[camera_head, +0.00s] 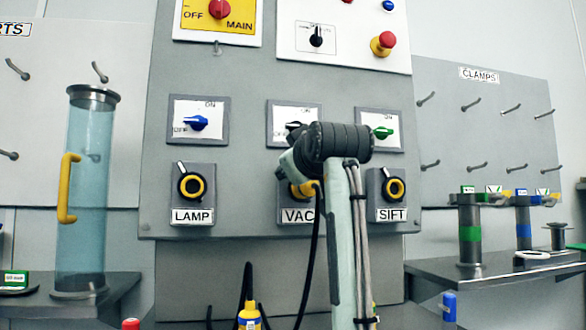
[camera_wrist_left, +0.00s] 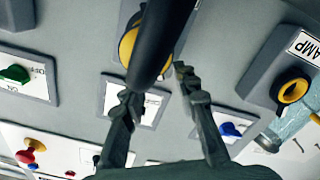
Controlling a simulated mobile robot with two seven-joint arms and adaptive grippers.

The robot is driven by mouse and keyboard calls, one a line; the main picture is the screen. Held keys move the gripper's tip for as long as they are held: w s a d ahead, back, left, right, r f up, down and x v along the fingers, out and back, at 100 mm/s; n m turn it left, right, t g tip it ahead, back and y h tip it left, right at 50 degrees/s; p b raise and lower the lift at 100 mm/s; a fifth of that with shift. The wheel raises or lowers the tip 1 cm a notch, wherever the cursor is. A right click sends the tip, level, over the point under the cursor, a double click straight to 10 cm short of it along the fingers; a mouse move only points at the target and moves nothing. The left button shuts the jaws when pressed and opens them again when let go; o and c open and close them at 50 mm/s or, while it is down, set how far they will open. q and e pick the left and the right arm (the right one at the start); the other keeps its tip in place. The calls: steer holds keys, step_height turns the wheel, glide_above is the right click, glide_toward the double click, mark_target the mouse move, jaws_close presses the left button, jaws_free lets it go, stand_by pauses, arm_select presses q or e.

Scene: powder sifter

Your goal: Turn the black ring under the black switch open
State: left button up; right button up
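The black switch (camera_head: 293,128) sits on the middle plate of the panel, partly covered by my left arm. Below it is the VAC socket (camera_head: 284,207). It has a yellow collar (camera_head: 302,191), also visible in the left wrist view (camera_wrist_left: 127,46). The socket's black ring is mostly hidden. A black plug (camera_wrist_left: 153,42) with its cable (camera_head: 315,245) covers part of the socket. My left gripper (camera_wrist_left: 157,85) is open, its fingertips apart near the plug's lower end in the wrist view. I cannot tell whether they touch it. My right gripper is not in view.
The LAMP socket (camera_head: 191,187) with blue switch (camera_head: 196,123) is to the left. The SIFT socket (camera_head: 394,188) with green switch (camera_head: 382,132) is to the right. A clear cylinder (camera_head: 88,200) stands far left. Shelves (camera_head: 490,268) with fittings stand right.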

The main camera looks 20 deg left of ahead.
arm_select(q)
steer(key=v, duration=1.1)
steer(key=shift+s+d, duration=0.2)
steer(key=shift+s, duration=0.05)
